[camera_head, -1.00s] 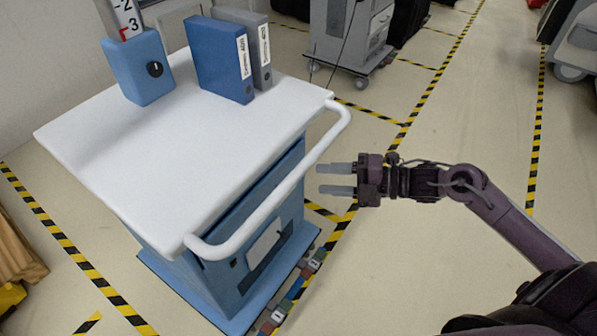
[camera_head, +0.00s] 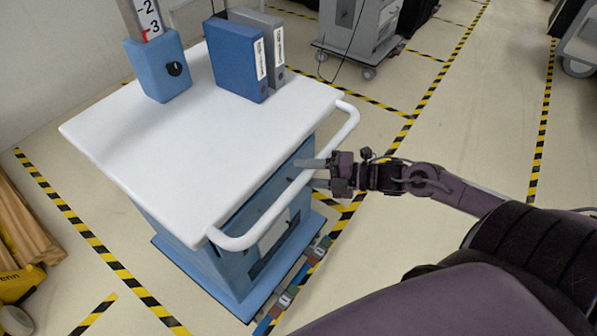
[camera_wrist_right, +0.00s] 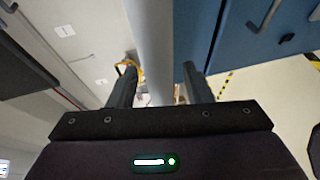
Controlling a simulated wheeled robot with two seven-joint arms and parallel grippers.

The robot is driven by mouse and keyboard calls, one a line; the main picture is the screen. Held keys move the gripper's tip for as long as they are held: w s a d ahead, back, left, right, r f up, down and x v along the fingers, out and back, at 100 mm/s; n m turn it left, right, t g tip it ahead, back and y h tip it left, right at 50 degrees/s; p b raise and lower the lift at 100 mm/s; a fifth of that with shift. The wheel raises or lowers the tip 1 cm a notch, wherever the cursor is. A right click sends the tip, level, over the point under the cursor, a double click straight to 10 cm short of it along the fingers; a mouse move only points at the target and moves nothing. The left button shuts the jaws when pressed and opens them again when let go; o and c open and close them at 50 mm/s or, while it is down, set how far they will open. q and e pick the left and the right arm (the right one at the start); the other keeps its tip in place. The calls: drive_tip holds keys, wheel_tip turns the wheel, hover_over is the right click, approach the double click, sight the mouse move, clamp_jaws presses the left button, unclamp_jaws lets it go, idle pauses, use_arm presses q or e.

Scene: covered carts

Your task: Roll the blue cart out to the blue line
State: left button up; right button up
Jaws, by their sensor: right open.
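The blue cart (camera_head: 180,232) has a white top (camera_head: 150,130) and a white bar handle (camera_head: 262,222) along its right side. My right gripper (camera_head: 308,173) is at the far part of this handle, its fingers on either side of the bar. In the right wrist view the pale handle bar (camera_wrist_right: 152,50) runs between the two spread fingers of the right gripper (camera_wrist_right: 160,88), with a gap beside it. The cart's blue front (camera_wrist_right: 240,45) is at the upper right there. My left gripper is not in view. I cannot make out a separate blue line.
A blue box with a scale post (camera_head: 160,68) and blue (camera_head: 236,62) and grey (camera_head: 275,42) binders stand on the cart. A grey cart (camera_head: 350,30) is behind. A strip of coloured pieces (camera_head: 290,290) lies by the cart's base.

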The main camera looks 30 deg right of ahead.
drive_tip(key=shift+x, duration=1.1)
drive_tip(key=shift+c, duration=0.2)
clamp_jaws()
